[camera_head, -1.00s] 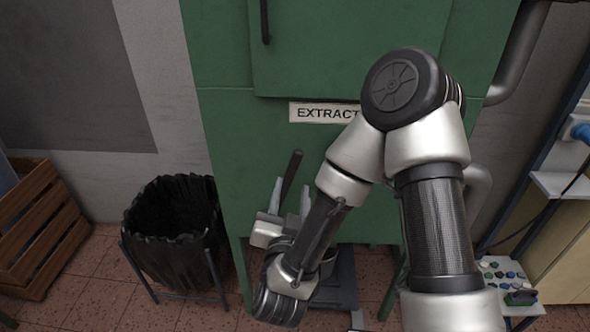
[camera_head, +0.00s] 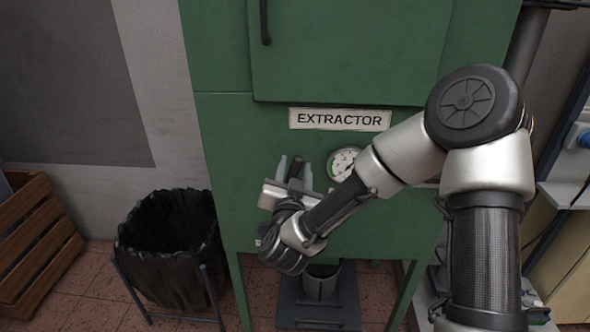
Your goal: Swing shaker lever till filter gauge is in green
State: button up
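The green extractor cabinet (camera_head: 230,150) stands in front of me with an "EXTRACTOR" label (camera_head: 340,119). The round white filter gauge (camera_head: 343,161) is below the label, its lower right hidden by my arm. Its needle is too small to read surely. The dark shaker lever (camera_head: 295,170) shows only at its upper end, between the fingers of my gripper (camera_head: 294,173). The fingers point up and stand apart, one on each side of the lever. I cannot tell whether either touches it. The lever's lower part is hidden behind my gripper.
A bin with a black liner (camera_head: 172,245) stands left of the cabinet, and a wooden crate (camera_head: 35,240) is farther left. A grey container (camera_head: 321,281) stands on a dark platform (camera_head: 318,313) under the cabinet. A dark handle (camera_head: 265,22) is on the door above.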

jog(key=shift+c, duration=0.3)
grip_shut()
jog(key=shift+a, duration=0.1)
jog(key=shift+a+r, duration=0.15)
jog(key=shift+a, duration=0.15)
jog(key=a+n, duration=0.1)
jog(key=a, duration=0.1)
jog(key=a+n+b, duration=0.1)
jog(key=a, duration=0.2)
jog(key=a+r+n, duration=0.1)
jog(key=a, duration=0.1)
jog(key=shift+a+b, duration=0.2)
jog(key=shift+b, duration=0.1)
jog(key=a+n, duration=0.1)
jog(key=a, duration=0.1)
jog(key=a+n, duration=0.1)
jog(key=a, duration=0.2)
jog(key=a+f+n, duration=0.1)
jog(key=a, duration=0.2)
jog(key=shift+w+a+n+b, duration=0.2)
jog(key=shift+n+b, duration=0.15)
jog(key=shift+n, duration=0.05)
jog(key=shift+a+f+n, duration=0.15)
jog(key=shift+a+n, duration=0.15)
jog(key=shift+a, duration=0.35)
